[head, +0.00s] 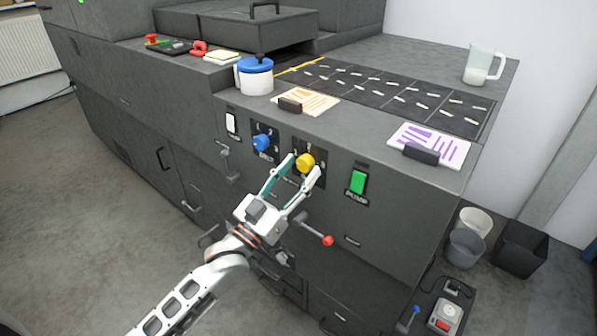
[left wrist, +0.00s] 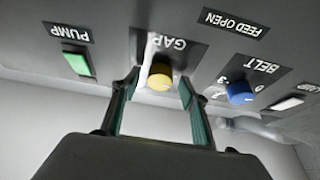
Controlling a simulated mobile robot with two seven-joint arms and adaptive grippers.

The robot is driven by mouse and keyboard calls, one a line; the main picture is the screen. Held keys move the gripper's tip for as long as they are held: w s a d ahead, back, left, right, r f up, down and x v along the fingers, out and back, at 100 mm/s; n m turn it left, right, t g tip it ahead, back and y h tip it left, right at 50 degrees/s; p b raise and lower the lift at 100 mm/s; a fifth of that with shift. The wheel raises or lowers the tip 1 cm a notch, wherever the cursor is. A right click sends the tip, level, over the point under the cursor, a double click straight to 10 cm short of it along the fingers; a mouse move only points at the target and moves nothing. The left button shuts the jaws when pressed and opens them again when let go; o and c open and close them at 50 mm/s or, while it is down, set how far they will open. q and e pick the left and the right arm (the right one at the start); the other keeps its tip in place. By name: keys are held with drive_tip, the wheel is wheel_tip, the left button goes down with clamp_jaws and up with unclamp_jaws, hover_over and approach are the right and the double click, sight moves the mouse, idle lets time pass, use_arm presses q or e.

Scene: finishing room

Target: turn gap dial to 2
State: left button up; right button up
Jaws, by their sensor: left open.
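The yellow gap dial (head: 305,161) sits on the dark front panel of the machine, between the blue belt dial (head: 262,142) and the green pump switch (head: 357,182). It also shows in the left wrist view (left wrist: 160,76), below the upside-down GAP label (left wrist: 166,43). My left gripper (head: 304,168) is open, with one finger on either side of the gap dial. I cannot tell whether the fingers touch it. The dial's pointer and most of its scale are too small or hidden to read. My right gripper is in neither view.
A lever with a red knob (head: 327,240) sticks out below the gap dial. A white switch (head: 231,122) is at the panel's left. Above, the ledge holds a blue-lidded pot (head: 255,76), an orange card (head: 316,100) and a purple card (head: 440,143).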

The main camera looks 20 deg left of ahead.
use_arm(q)
drive_tip(key=c, duration=1.1)
